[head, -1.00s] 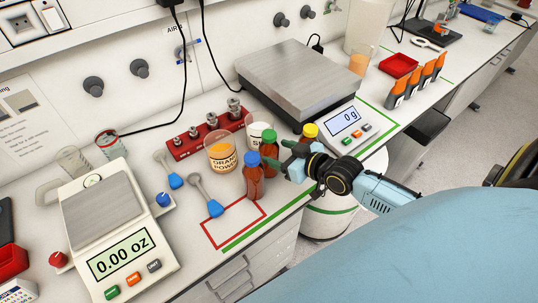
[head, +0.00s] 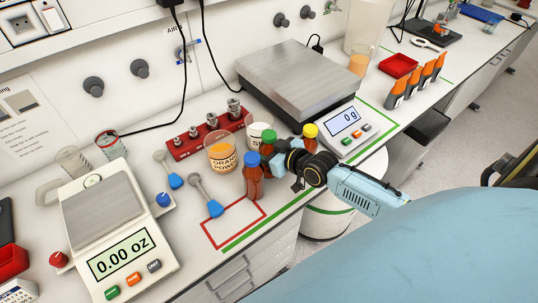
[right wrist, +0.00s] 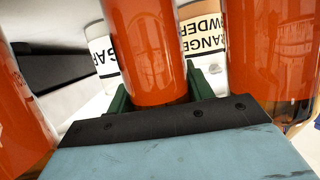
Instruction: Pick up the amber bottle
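Three amber bottles with coloured caps stand upright on the bench: a blue-capped one (head: 253,180), a green-capped one (head: 269,149) and a yellow-capped one (head: 310,142). My right gripper (head: 278,158) reaches in from the right, low among them. In the right wrist view, one amber bottle (right wrist: 150,50) stands between my green fingers (right wrist: 158,95), with little gap on either side; it appears to be the green-capped one. Other amber bottles flank it on the left (right wrist: 18,110) and right (right wrist: 268,60). My left gripper is out of view.
An orange powder tub (head: 221,154) and a white tub (head: 258,133) stand behind the bottles. A large scale (head: 298,78) is behind right, a small scale (head: 100,215) at left. A red-outlined area (head: 232,236) on the bench is mostly clear.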

